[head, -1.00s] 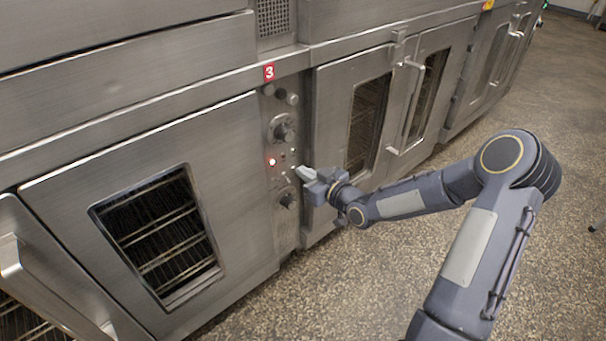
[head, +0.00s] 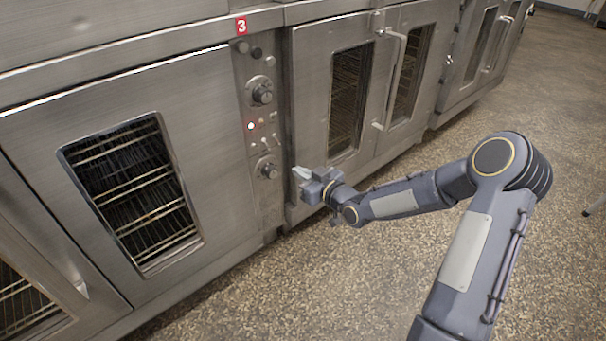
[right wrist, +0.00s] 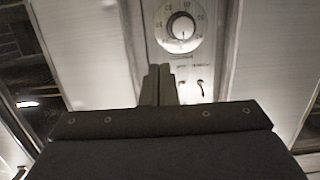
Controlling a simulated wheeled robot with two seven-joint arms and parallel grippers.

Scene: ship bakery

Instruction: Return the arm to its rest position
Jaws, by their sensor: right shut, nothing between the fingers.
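My right gripper (head: 302,173) is shut and empty. In the head view it is held out in front of the ovens, by the lower part of the control panel (head: 262,140), and a gap seems to lie between them. My right arm (head: 420,192) reaches in from the lower right, bent at the elbow. My left gripper is not in view.
Another oven with an upright handle (head: 396,75) stands right. The speckled floor (head: 330,290) is open.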

